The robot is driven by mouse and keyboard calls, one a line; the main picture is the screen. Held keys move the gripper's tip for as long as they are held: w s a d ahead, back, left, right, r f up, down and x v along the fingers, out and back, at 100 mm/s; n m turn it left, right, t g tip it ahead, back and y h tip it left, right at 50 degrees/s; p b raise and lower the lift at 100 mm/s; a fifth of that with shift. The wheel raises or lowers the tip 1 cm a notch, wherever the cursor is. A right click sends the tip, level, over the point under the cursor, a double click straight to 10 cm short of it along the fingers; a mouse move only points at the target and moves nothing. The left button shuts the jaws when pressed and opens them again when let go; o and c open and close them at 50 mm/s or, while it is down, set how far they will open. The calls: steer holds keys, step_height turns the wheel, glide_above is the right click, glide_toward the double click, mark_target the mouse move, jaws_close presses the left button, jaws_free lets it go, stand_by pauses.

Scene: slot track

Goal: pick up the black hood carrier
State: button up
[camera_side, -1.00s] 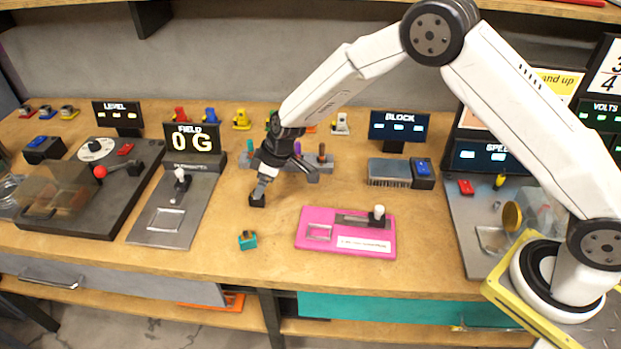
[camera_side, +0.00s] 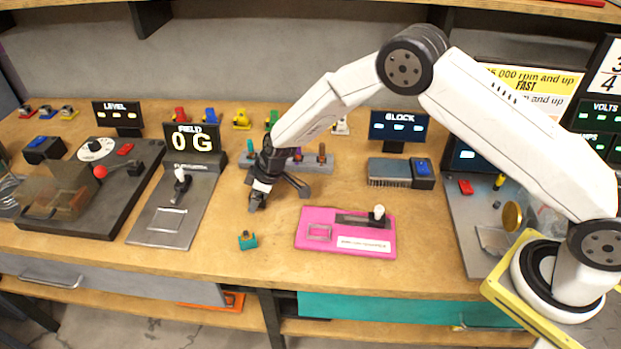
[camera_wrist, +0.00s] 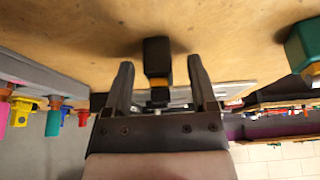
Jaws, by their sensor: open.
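The black hood carrier (camera_wrist: 157,58) is a small black block with an orange band on its near part, standing on the wooden bench in the wrist view. My gripper (camera_wrist: 160,66) is open, its two dark fingers either side of the carrier's near part with gaps showing. The carrier's far end reaches beyond the fingertips. In the side view my gripper (camera_side: 257,205) is low over the bench, left of the pink board, and the carrier is largely hidden by the fingers there.
A teal carrier (camera_side: 247,241) sits on the bench just in front of my gripper. The pink board (camera_side: 345,233) lies to the right, the grey field panel (camera_side: 168,220) to the left. A grey rack with coloured pieces (camera_side: 318,164) stands behind.

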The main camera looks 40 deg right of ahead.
stand_by(0.5)
jaws_close()
steer(key=shift+r, duration=0.75)
steer(key=s+d+r, duration=0.3)
steer(key=s+r, duration=0.8)
steer(key=s, duration=0.2)
steer(key=shift+s+d+r, duration=0.2)
steer(key=shift+s+d, duration=0.05)
steer(key=shift+s+f, duration=0.1)
stand_by(0.4)
